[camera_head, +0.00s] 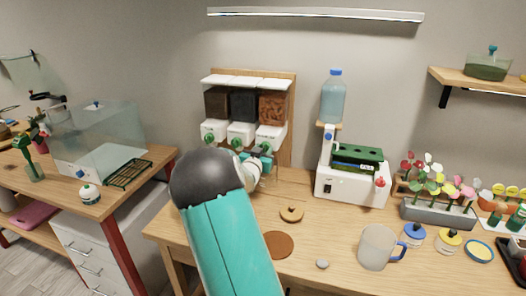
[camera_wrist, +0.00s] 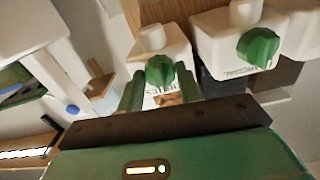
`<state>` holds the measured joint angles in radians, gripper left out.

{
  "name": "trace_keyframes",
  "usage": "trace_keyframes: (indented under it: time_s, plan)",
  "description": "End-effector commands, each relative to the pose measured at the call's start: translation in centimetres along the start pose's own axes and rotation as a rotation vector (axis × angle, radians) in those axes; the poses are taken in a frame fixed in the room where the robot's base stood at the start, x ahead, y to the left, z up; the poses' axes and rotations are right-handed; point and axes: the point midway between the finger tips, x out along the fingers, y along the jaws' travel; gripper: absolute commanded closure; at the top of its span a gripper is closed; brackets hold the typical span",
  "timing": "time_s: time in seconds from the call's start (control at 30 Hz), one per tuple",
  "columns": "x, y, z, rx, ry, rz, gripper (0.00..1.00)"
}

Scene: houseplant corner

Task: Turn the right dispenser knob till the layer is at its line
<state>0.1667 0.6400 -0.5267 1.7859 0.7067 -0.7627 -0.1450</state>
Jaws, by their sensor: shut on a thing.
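The right dispenser (camera_head: 273,107) has a clear bin of orange-brown pieces over a white base, at the right end of a row of three. Its green knob (camera_wrist: 160,72) sits between the two green fingers of my gripper (camera_wrist: 160,88) in the wrist view. My gripper is shut on this knob, with one finger at each side. In the head view my gripper (camera_head: 258,164) is at the front of the right base, and the arm hides much of what lies below. A little brown shows under the knob in the wrist view, but no layer or line can be made out.
The middle dispenser (camera_head: 243,105) and left dispenser (camera_head: 217,103) stand close beside. A white machine with a blue-capped bottle (camera_head: 333,98) is to the right. A wooden ring (camera_head: 291,213), a brown disc (camera_head: 279,244) and a clear mug (camera_head: 376,247) lie on the table.

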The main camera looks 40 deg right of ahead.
Motion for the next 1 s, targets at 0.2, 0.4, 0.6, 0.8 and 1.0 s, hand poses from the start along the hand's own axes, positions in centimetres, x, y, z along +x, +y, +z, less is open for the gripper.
trace_keyframes:
  time_s: [0.2, 0.4, 0.6, 0.8, 1.0]
  plan:
    - [0.02, 0.09, 0.03, 0.132, -0.001, 0.001, 0.87]
    - [0.02, 0.11, 0.02, 0.309, 0.000, 0.002, 0.87]
    - [0.01, 0.09, 0.00, 0.500, 0.000, 0.001, 0.87]
    - [0.01, 0.09, 0.01, 0.691, 0.000, 0.001, 0.87]
    - [-0.01, 0.04, 0.05, 0.880, -0.001, 0.001, 0.87]
